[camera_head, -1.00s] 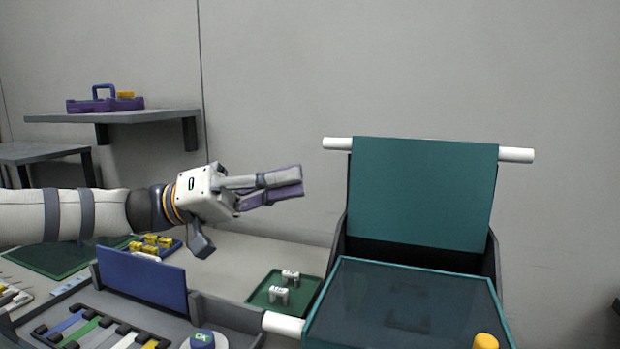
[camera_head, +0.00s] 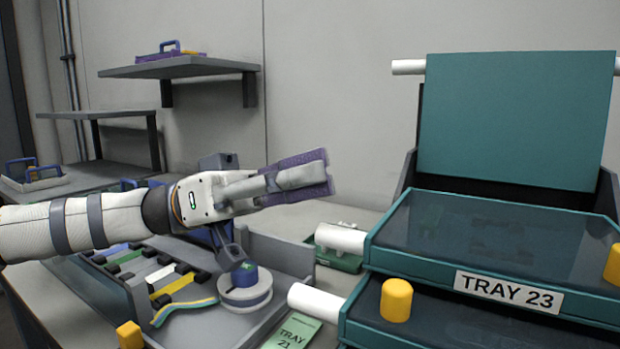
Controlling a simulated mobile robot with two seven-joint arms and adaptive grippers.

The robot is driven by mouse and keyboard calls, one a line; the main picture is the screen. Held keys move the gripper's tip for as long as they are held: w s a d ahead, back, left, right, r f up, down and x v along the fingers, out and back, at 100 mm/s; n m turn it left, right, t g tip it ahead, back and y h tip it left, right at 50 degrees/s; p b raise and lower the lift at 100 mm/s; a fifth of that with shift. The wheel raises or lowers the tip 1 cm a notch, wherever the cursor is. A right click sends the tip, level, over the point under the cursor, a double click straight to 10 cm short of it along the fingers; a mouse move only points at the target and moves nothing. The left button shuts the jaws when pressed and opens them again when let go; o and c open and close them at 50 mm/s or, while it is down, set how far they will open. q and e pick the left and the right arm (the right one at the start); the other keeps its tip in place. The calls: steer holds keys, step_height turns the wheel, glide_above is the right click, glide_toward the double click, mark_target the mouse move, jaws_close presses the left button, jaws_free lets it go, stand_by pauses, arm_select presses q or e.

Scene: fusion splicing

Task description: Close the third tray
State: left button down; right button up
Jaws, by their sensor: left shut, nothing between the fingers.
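A stack of teal trays stands at the right. One teal tray panel (camera_head: 515,120) is raised nearly upright at the back, with white rod ends (camera_head: 408,67) at its top corners. In front of it a tray with a dark clear surface (camera_head: 500,238) lies flat, with a label reading TRAY 23 (camera_head: 509,292) on its front edge. Another flat tray (camera_head: 450,325) lies below it. Which one counts as third I cannot tell. My left gripper (camera_head: 325,172) is shut and empty, with purple finger pads, left of the raised panel and apart from it. My right gripper is out of view.
White rods (camera_head: 340,239) and yellow knobs (camera_head: 396,300) stick out from the flat trays. A grey workstation with a round blue-topped spool (camera_head: 245,287) stands below my left arm. A green tag (camera_head: 291,332) reads TRAY 21. A shelf (camera_head: 180,67) holds a purple case.

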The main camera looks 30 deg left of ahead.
arm_select(q)
steer(key=shift+s+f+b, duration=0.2)
steer(key=shift+f+b, duration=0.15)
steer(key=shift+f, duration=0.15)
steer(key=a, duration=1.3)
steer(key=shift+s+f, duration=0.15)
steer(key=shift+s, duration=0.3)
steer(key=shift+a, duration=0.1)
